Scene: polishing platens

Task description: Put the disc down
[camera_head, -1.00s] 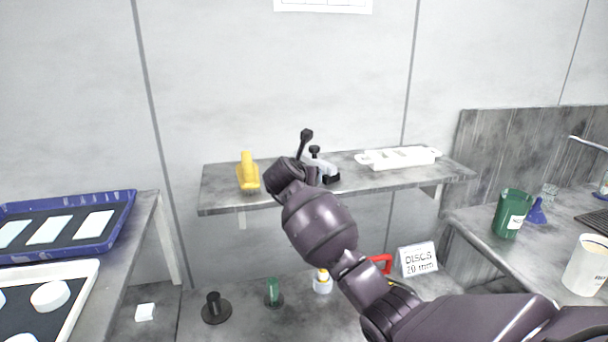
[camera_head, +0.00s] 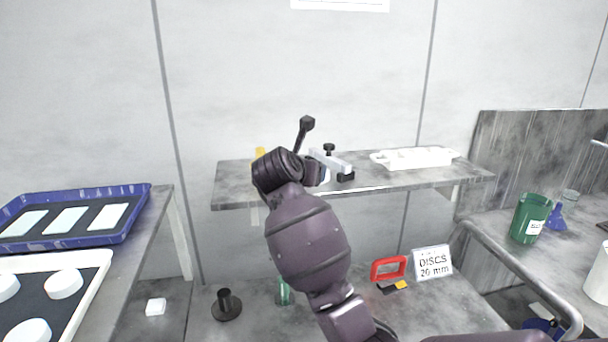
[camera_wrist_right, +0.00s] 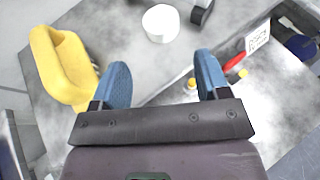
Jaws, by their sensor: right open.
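A short white round disc (camera_wrist_right: 160,23) shows in the right wrist view on the grey shelf (camera_wrist_right: 110,25). It is beyond my fingertips, roughly in line with the gap between them. My right gripper (camera_wrist_right: 161,62) is open, with its two blue fingertips apart and nothing between them. In the head view my right arm reaches over the shelf (camera_head: 235,185), and its wrist hides the gripper and this disc. Similar white discs (camera_head: 63,284) lie in the white-rimmed tray (camera_head: 104,262) at the left. My left gripper is not in view.
A yellow object (camera_wrist_right: 62,68) stands close left of my fingers. A clamp (camera_head: 335,162) and a white tray (camera_head: 413,158) are on the shelf. Below are a black stand (camera_head: 226,306), a red handle (camera_head: 388,268) and a DISCS 20 mm sign (camera_head: 432,262).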

